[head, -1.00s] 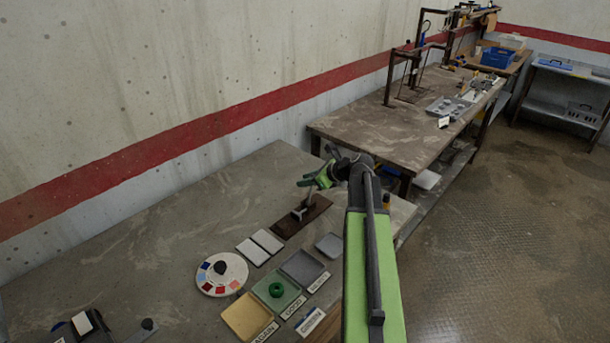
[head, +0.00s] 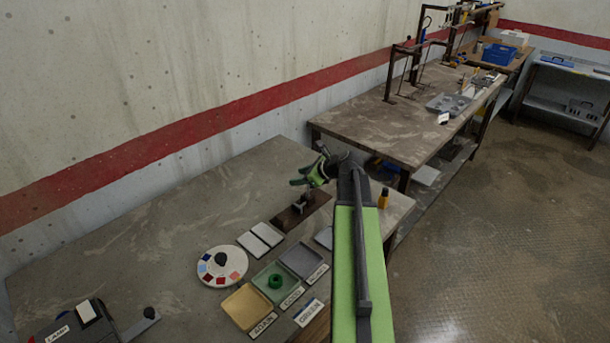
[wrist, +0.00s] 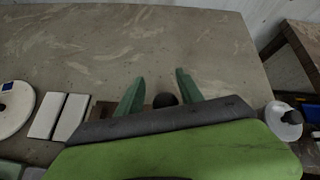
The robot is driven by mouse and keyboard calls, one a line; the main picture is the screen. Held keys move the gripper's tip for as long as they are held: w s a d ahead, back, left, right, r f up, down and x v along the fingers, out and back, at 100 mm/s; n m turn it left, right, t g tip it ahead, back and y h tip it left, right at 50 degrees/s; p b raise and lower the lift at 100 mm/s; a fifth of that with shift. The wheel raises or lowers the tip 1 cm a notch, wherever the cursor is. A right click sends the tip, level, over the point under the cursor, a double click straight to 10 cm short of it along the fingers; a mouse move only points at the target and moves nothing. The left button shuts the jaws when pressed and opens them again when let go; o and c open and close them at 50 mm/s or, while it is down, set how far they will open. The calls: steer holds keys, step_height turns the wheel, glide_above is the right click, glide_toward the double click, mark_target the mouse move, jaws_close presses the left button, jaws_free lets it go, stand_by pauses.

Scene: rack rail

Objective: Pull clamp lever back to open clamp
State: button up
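The clamp (head: 303,200) is a small grey metal piece standing on a dark brown board (head: 284,222) on the near bench. My gripper (head: 303,180) is just above and beside it, with green fingers apart. In the wrist view a round black knob (wrist: 165,100), which looks like the lever's end, shows between the two open fingers (wrist: 158,90). A clear gap shows on the right of the knob; I cannot tell if the left finger touches it. The rest of the lever and most of the board are hidden behind my gripper in the wrist view.
Two pale blocks (head: 260,238), a round colour dial (head: 222,266) and labelled trays (head: 247,306) lie left of and in front of the board. A yellow bottle (head: 383,199) stands near the right edge. The bench's back left is clear.

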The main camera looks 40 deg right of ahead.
steer(key=shift+s+d, duration=0.1)
steer(key=shift+d, duration=0.1)
steer(key=shift+r, duration=0.1)
steer(key=p+v, duration=1)
steer(key=v, duration=0.7)
steer(key=shift+s, duration=0.15)
steer(key=shift+r, duration=0.1)
